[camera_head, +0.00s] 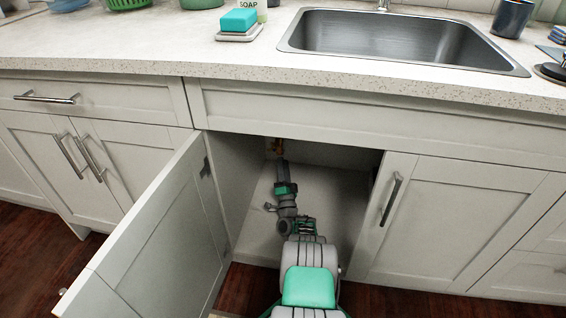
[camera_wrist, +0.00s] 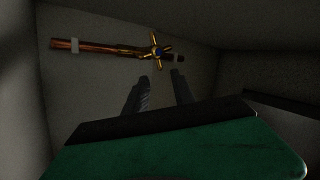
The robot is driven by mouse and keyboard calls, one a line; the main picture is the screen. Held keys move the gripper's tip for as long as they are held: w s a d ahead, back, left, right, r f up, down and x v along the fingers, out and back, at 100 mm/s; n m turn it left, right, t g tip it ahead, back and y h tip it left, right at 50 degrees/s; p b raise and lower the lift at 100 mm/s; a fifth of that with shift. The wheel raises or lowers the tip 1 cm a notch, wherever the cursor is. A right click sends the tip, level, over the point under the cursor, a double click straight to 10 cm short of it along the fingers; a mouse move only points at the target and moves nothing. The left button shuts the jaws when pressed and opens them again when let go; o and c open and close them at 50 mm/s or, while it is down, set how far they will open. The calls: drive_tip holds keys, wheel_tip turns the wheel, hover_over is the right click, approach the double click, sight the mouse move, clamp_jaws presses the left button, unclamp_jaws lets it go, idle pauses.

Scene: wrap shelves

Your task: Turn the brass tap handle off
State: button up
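The brass tap handle (camera_wrist: 157,51) is a star-shaped wheel with several spokes and a blue centre. It sits on a copper pipe (camera_wrist: 100,47) fixed to the cupboard's back wall in the wrist view. In the head view only a small brass-coloured piece (camera_head: 278,147) shows, beyond my arm's end. My gripper (camera_wrist: 160,84) reaches into the open cupboard; its two dark fingers are apart with nothing between them. The handle lies just beyond the fingertips, slightly above them in the wrist picture. No contact is visible. In the head view my gripper (camera_head: 282,163) is seen from behind.
The left cupboard door (camera_head: 165,235) stands open beside my arm; the right door (camera_head: 455,222) is shut. The counter (camera_head: 150,45) with the sink (camera_head: 390,35) lies above the opening. The cupboard floor (camera_head: 335,195) looks bare. A dark bar shows at right in the wrist view.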

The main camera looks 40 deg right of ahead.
sight(275, 148)
drive_tip(key=shift+c, duration=0.3)
drive_tip(key=shift+w+a+f, duration=0.1)
drive_tip(key=shift+w+f, duration=0.05)
drive_tip(key=shift+w, duration=0.05)
drive_tip(key=shift+c, duration=0.8)
drive_tip(key=w+f+y+p, duration=0.1)
drive_tip(key=w+a+f+g+p, duration=0.1)
drive_tip(key=shift+w+f+g+y+p, duration=0.2)
drive_tip(key=shift+w+g+y+p, duration=0.1)
drive_tip(key=shift+y, duration=0.1)
drive_tip(key=c, duration=0.3)
drive_tip(key=g+p, duration=0.1)
drive_tip(key=f+m+g, duration=0.1)
drive_tip(key=a+f+p, duration=0.1)
drive_tip(key=shift+s+a+f+g+y+p, duration=0.1)
drive_tip(key=shift+s+f+g+y+p, duration=0.1)
drive_tip(key=shift+s+g+y+p, duration=0.15)
clamp_jaws()
drive_tip(key=s+a+r+m+g+h+p, duration=0.2)
drive_tip(key=s+r+m+g+p, duration=0.15)
drive_tip(key=s+r, duration=0.45)
drive_tip(key=w+d+f+b, duration=0.1)
drive_tip(key=w+d+b, duration=0.4)
drive_tip(key=w, duration=0.4)
drive_tip(key=shift+w+d+f, duration=0.2)
drive_tip(key=shift+d+f, duration=0.15)
drive_tip(key=shift+d, duration=0.15)
